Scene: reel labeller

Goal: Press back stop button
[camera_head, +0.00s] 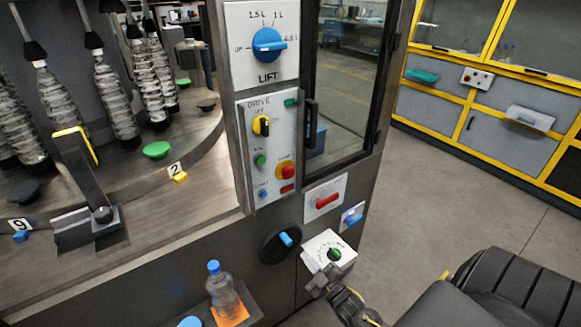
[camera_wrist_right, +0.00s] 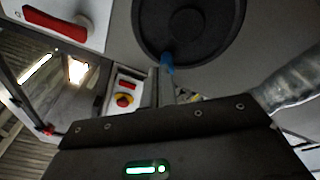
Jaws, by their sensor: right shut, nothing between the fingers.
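A red stop button on a yellow base (camera_head: 286,170) sits on the white drive panel (camera_head: 262,198) of the machine. A red button on yellow (camera_wrist_right: 124,101) also shows in the right wrist view, beside a small red label. I cannot tell whether this is the back stop button. My right gripper (camera_head: 320,284) is shut and empty, low in front of the white green-knob dial box (camera_head: 342,262), below the drive panel and apart from the red button. My left gripper is not in view.
Near my right gripper are a black disc with a blue handle (camera_head: 283,240) and a red handle on a white plate (camera_head: 327,201). A bottle (camera_head: 222,290) stands on a low shelf. A glazed door (camera_head: 342,80) is above. Open floor (camera_head: 440,190) lies to the right.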

